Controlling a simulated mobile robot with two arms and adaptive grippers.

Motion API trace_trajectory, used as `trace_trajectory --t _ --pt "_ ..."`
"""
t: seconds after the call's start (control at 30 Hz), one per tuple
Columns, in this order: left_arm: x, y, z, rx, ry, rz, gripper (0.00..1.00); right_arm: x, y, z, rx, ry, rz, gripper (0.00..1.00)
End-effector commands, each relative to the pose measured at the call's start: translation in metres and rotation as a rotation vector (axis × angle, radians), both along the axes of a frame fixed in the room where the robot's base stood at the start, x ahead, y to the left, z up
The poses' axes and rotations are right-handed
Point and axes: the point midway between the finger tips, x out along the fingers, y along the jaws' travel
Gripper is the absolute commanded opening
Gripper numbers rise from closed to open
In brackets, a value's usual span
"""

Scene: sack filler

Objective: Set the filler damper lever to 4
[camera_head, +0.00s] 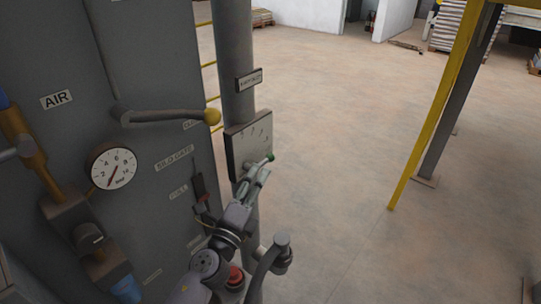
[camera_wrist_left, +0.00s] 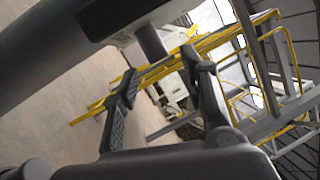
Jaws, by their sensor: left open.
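The damper scale plate (camera_head: 240,150) is a pale square with dark edges on the grey post, seen at a slant in the head view. Its marks are too small to read. A green-tipped lever end (camera_head: 270,156) shows at the plate's lower right; most of the lever is hidden behind my gripper. My left gripper (camera_head: 262,172) is open, right at the lever, with its fingertips just below the green tip. I cannot tell whether they touch it. In the left wrist view the two fingers (camera_wrist_left: 160,64) stand apart. My right gripper is not in view.
A grey cabinet with a pressure gauge (camera_head: 111,167) and a yellow-knobbed silo gate lever (camera_head: 165,116) stands at left. The grey post (camera_head: 236,55) carries a small label above the plate. A yellow frame (camera_head: 436,105) stands at right. The floor between is clear.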

Motion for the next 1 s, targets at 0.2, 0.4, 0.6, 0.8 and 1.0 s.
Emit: trace_trajectory --t 0.2,0.4,0.6,0.8,1.0 --pt "0.046 -0.016 0.003 -0.003 -0.002 0.001 0.40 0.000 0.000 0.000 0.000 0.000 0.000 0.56" --pt "0.072 -0.025 0.008 -0.002 0.001 0.001 0.40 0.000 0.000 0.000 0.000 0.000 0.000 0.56" --pt "0.082 -0.029 0.011 -0.002 0.002 0.000 0.40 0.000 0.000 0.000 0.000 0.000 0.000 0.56" --pt "0.083 -0.029 0.011 -0.003 0.002 0.001 0.40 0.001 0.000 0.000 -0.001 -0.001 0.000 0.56" --pt "0.082 -0.029 0.011 -0.002 0.001 0.001 0.31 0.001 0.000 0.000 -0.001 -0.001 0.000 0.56"
